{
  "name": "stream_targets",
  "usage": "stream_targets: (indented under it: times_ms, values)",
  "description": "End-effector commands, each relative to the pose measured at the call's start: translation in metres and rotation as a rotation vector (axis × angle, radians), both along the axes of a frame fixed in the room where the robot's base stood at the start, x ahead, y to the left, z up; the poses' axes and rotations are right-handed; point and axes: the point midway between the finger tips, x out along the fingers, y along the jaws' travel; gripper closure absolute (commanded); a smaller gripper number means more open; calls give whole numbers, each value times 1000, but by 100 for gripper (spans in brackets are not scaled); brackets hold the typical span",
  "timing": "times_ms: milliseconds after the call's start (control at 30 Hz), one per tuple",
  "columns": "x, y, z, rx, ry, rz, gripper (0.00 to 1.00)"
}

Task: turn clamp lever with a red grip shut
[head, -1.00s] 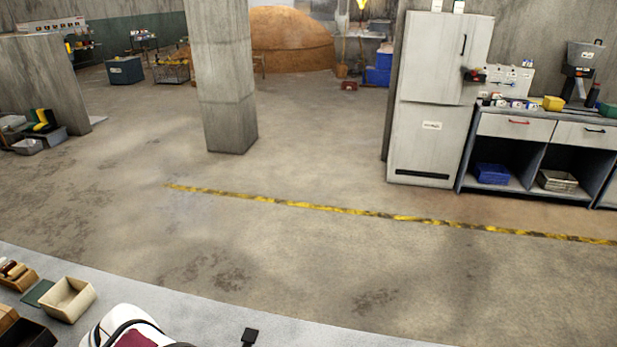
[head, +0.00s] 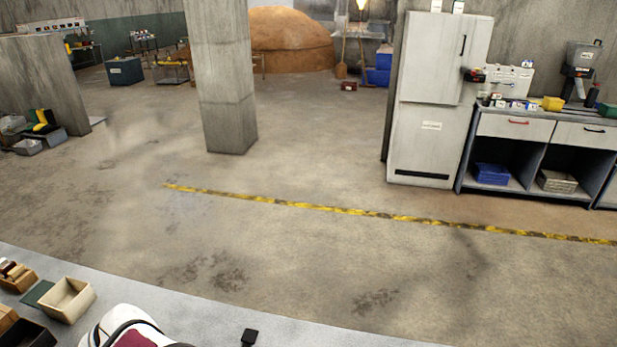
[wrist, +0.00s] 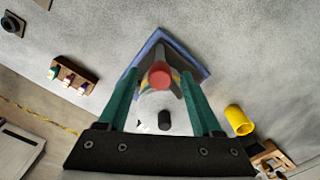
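In the wrist view a red round grip (wrist: 160,75) shows between the fingers of my gripper (wrist: 158,72). The gripper's two green fingers are spread, one to each side of the red grip, with space between them and it. Below the grip in the picture is a white body (wrist: 152,105) with a dark knob. A blue-edged plate (wrist: 193,58) lies behind the grip. The lever's arm is mostly hidden, so its angle is unclear. Neither the clamp nor my gripper can be made out in the head view.
A yellow cylinder (wrist: 239,120) stands right of the fingers, near a wooden piece (wrist: 271,160). A wooden rack (wrist: 73,76) with coloured pieces lies to the left. In the head view an open tan box (head: 67,299) sits on the grey surface at lower left.

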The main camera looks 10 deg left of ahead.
Motion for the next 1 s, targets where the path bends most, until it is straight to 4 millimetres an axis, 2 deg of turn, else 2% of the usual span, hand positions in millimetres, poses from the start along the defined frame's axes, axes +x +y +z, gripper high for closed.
stream_targets:
  times_ms: [267,367,600,700,833,1000]
  values:
    - [0,0,6,0,0,0,34]
    - [0,1,25,4,-2,0,34]
    - [1,1,102,5,-4,0,34]
    - [0,1,129,5,-2,1,34]
    - [0,0,150,1,-2,0,34]
    - [0,0,158,0,0,0,34]
